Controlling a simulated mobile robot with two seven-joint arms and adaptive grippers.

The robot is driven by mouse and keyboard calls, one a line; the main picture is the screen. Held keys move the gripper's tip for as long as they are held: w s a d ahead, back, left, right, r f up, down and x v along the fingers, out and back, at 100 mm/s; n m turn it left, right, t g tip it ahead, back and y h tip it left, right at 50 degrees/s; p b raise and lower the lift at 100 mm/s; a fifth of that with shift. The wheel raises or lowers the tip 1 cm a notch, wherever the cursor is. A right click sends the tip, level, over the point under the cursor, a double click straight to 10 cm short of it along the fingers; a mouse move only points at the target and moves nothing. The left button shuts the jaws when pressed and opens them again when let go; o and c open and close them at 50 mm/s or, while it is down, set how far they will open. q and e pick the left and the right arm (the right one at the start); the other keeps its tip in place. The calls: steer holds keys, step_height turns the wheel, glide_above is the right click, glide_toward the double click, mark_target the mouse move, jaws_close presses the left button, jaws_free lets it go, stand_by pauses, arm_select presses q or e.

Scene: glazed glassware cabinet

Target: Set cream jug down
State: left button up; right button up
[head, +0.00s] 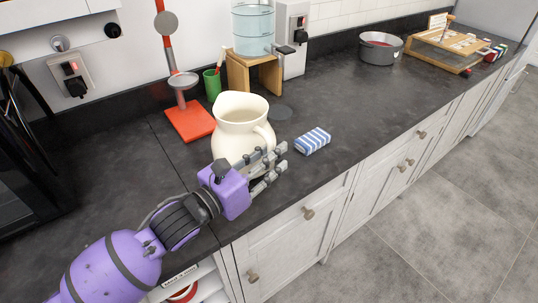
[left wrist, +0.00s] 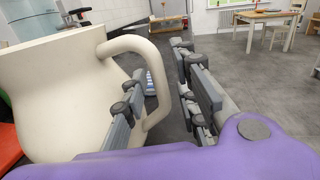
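The cream jug (head: 238,122) is upright at the counter's front part, and it appears to stand on the dark countertop (head: 345,115). Its lower front is partly hidden by my left gripper (head: 281,158). In the left wrist view the jug (left wrist: 50,85) fills the left side, with its handle (left wrist: 158,75) curving toward the middle. My left gripper is open. One finger is inside the handle loop and the other is outside it, with a visible gap between the handle and the outer finger. My right gripper is in neither view.
A blue-striped block (head: 313,140) lies right of the jug. A red-based stand (head: 190,120), a green cup (head: 212,84) and a wooden stand with a glass vessel (head: 253,72) are behind. A grey pot (head: 380,48) and wooden rack (head: 447,48) are farther right. The counter between is clear.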

arm_select(q)
steer(key=shift+r, duration=0.2)
steer(key=b+v, duration=0.1)
steer(key=v, duration=1.1)
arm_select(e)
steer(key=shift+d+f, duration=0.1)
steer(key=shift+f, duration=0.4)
arm_select(q)
steer(key=shift+f, duration=0.1)
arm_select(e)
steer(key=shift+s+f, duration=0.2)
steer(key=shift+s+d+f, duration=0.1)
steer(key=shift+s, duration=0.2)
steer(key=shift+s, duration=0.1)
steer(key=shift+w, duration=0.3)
